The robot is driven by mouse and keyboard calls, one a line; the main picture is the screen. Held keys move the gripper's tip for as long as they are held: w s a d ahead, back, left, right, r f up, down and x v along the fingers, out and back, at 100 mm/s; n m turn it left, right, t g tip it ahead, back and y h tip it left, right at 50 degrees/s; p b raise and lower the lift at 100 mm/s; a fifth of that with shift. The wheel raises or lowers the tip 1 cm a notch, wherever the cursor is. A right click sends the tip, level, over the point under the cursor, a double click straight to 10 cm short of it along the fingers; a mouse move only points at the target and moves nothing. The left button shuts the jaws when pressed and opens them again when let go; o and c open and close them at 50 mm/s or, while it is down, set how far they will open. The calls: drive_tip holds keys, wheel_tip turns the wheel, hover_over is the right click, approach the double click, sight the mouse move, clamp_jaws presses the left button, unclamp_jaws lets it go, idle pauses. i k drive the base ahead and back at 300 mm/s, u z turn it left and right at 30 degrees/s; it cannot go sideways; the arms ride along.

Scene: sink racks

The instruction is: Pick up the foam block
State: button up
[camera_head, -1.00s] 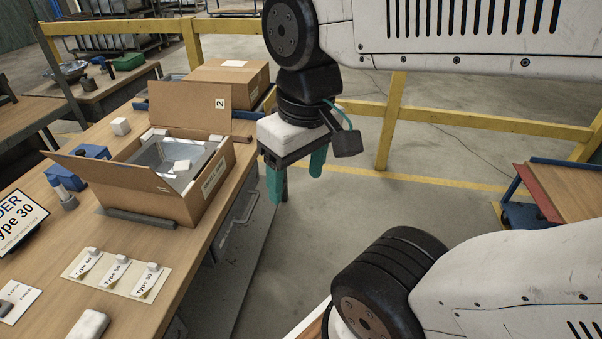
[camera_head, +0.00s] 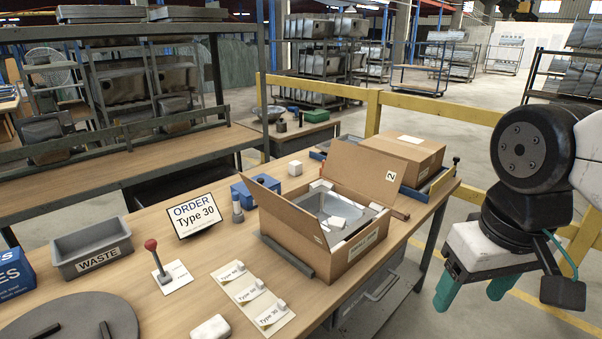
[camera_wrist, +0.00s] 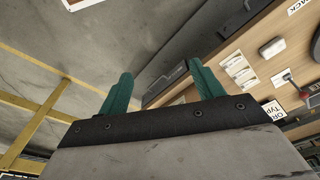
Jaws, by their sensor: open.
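Several white blocks show in the head view, and I cannot tell for sure which are foam. One cube (camera_head: 296,168) stands on the bench behind the open carton (camera_head: 368,246). Another white block (camera_head: 337,223) lies on the metal sink (camera_head: 350,207) inside that carton. A rounded pale block (camera_head: 210,328) lies at the bench's front edge and probably shows in the wrist view (camera_wrist: 272,47). Small white pieces sit on the type cards (camera_head: 253,292). My gripper (camera_head: 468,298) is open and empty, right of the bench, over the floor. Its green fingers show in the wrist view (camera_wrist: 160,70).
The bench (camera_head: 190,225) also holds a waste bin (camera_head: 90,248), an order sign (camera_head: 196,214), a red-knobbed lever (camera_head: 156,262) and a dark round plate (camera_head: 70,322). A closed carton (camera_head: 405,160) stands behind the open one. A yellow rail (camera_head: 440,107) runs behind.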

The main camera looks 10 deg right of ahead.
sight(295, 167)
drive_tip(key=z, duration=0.5)
drive_tip(key=k, duration=1.25)
drive_tip(key=z, duration=1.1)
drive_tip(key=i, duration=2.55)
drive_tip(key=u, duration=0.6)
drive_tip(key=i, duration=0.85)
drive_tip(key=u, duration=1.6)
drive_tip(key=i, duration=0.7)
drive_tip(key=u, duration=0.6)
